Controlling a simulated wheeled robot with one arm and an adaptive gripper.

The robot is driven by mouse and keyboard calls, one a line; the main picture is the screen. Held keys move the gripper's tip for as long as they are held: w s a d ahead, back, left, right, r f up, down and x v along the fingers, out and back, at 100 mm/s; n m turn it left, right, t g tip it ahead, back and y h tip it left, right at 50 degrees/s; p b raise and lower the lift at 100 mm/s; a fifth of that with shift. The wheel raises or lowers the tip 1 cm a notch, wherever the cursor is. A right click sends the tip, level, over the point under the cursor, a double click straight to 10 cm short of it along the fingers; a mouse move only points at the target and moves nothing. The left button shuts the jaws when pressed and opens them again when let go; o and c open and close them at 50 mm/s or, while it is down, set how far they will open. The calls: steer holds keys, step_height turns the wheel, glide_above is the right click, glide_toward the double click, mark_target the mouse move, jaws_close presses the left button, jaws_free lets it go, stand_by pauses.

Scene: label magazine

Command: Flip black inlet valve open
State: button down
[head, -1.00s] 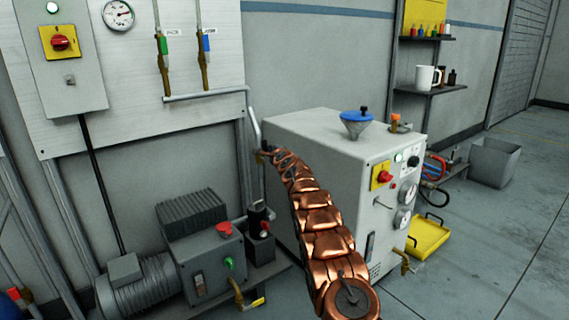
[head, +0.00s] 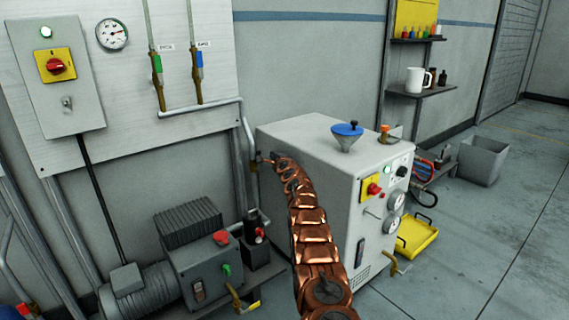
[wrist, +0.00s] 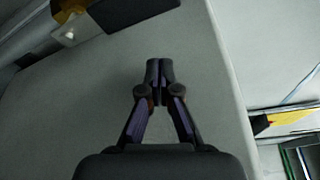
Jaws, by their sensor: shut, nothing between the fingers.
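I cannot pick out the black inlet valve for sure. In the wrist view my gripper (wrist: 159,72) is shut and empty, its fingertips together over a plain grey surface. A dark flat piece (wrist: 135,10) lies at the top edge of that view, ahead and left of the fingertips and apart from them in the picture. In the head view my copper arm reaches to the left rear side of the grey cabinet (head: 300,135); its gripper is not clearly visible there. A bent grey pipe (head: 249,130) runs down just left of the arm's far end.
A blue-lidded funnel (head: 346,138) stands on the cabinet. A motor unit (head: 205,265) and a small black unit with a red knob (head: 257,238) stand to its left. Green (head: 157,64) and blue (head: 197,60) valve handles hang on the wall.

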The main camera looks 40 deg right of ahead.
steer(key=shift+s+b, duration=0.1)
steer(key=shift+b, duration=0.75)
steer(key=shift+s+b, duration=0.15)
steer(key=shift+b, duration=0.45)
